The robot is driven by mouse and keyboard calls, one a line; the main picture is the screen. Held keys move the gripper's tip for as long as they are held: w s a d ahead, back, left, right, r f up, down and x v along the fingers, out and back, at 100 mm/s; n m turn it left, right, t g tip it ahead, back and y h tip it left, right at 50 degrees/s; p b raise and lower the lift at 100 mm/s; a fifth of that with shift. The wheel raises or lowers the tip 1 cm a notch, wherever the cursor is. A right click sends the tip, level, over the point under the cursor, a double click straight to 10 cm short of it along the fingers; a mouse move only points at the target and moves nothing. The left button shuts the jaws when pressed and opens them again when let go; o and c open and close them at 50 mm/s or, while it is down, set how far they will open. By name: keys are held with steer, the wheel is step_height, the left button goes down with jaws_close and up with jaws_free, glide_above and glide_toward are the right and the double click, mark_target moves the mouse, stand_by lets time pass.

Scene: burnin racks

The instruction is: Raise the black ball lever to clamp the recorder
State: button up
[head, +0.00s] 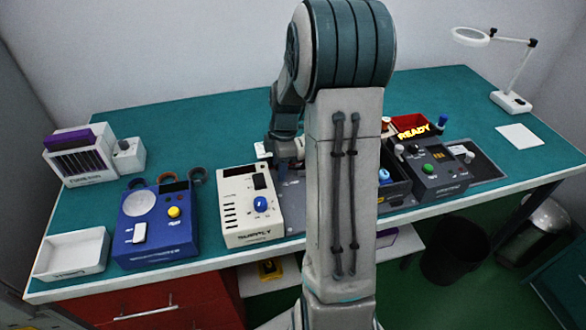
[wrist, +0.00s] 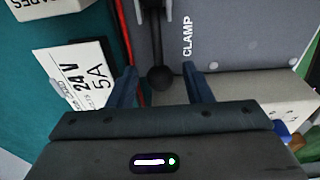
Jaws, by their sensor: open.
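In the wrist view the black ball lever (wrist: 160,78) hangs with its ball low, between the two fingertips of my gripper (wrist: 160,80). The fingers are open, one on each side of the ball, with a gap visible on both sides. The lever's arm runs up to a light bracket on a grey panel (wrist: 225,40) marked CLAMP. I cannot make out the recorder in either view. In the head view my arm hides much of the middle of the bench, and the lever does not show there.
A card marked 24 V 5A (wrist: 88,75) and a red cable lie left of the lever. In the head view a cream supply box (head: 250,228) and a blue unit (head: 157,240) stand left of my arm. A dark unit (head: 436,180) stands right on the green bench (head: 240,105).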

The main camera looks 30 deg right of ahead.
steer(key=c, duration=0.9)
steer(key=shift+d+r, duration=0.1)
steer(key=shift+r, duration=0.1)
